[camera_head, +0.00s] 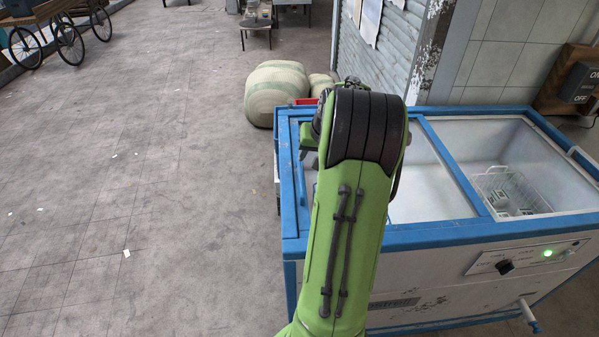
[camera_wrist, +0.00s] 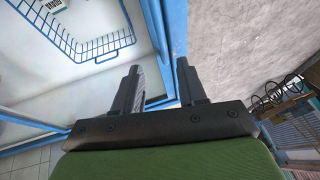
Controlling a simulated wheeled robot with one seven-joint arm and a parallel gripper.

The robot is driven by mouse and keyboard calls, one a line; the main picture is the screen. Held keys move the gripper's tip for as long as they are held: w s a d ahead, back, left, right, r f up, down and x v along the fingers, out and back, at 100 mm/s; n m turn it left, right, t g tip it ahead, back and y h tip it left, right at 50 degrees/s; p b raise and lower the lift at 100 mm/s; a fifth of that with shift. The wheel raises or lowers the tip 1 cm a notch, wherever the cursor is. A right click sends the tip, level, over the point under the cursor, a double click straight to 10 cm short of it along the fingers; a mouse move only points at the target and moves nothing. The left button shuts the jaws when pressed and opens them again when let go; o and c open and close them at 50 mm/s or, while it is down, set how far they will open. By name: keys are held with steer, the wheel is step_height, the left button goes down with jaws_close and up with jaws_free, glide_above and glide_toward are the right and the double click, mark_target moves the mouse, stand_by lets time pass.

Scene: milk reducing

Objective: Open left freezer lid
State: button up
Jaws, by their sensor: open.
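A chest freezer (camera_head: 440,237) with blue edges and a worn white front stands at the right in the head view. Its left bay (camera_head: 432,178) is partly hidden behind my green arm. I cannot clearly tell how its left lid stands. In the wrist view my gripper (camera_wrist: 158,70) is open, with its two dark fingers apart and nothing held between them. A blue edge of the freezer (camera_wrist: 174,35) runs beyond and between the fingertips; I cannot tell whether they touch it.
A blue wire basket (camera_wrist: 93,47) lies inside the freezer in the wrist view. The right bay holds a white wire basket (camera_head: 508,190) with small cartons. Sacks (camera_head: 274,92) lie behind the freezer, beside a corrugated wall (camera_head: 388,50). The paved floor (camera_head: 130,200) at left is mostly clear.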

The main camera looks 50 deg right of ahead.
mark_target(301, 173)
steer(key=b+x, duration=0.1)
steer(key=x, duration=0.9)
steer(key=shift+w+f, duration=0.25)
jaws_close()
